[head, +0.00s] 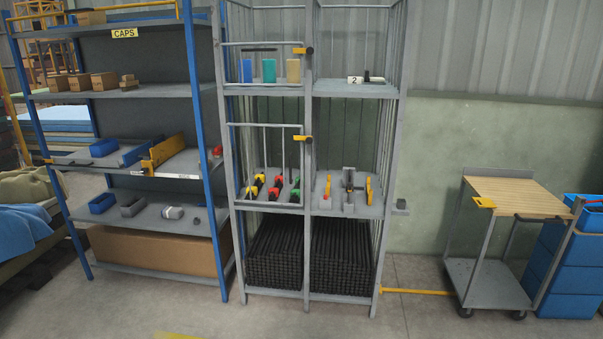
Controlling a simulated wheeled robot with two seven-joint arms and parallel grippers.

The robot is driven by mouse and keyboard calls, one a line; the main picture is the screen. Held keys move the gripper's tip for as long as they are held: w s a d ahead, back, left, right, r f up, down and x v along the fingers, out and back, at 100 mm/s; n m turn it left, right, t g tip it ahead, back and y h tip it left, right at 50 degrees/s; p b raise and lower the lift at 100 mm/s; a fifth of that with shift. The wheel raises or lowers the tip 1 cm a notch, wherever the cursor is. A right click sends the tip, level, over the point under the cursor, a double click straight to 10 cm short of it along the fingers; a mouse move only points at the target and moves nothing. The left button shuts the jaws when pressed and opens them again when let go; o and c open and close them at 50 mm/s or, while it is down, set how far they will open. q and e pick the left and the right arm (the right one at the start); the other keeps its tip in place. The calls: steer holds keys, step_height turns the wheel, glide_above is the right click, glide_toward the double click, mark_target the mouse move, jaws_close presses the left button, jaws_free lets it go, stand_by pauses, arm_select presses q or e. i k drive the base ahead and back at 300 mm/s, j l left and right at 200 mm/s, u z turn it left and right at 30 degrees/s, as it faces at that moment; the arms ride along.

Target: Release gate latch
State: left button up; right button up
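A grey wire-sided rack (309,220) stands in the middle of the head view. Its left column has two barred gates, an upper gate (262,43) and a lower gate (265,125). A yellow and black latch (303,51) sits at the right end of the upper gate, on the centre post. A similar latch (302,138) sits at the right end of the lower gate. Both gates appear to lie across their openings; the latches are too small to tell whether they are engaged. Neither of my grippers shows in this view.
Behind the lower gate lie several red, yellow and green-tipped tools (275,188). A blue-post shelf (140,217) stands close on the left. A cart (487,283) and stacked blue crates (565,262) stand at right. A yellow floor bar (418,292) runs between rack and cart. The front floor is mostly clear.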

mark_target(309, 50)
steer(key=i, duration=1.7)
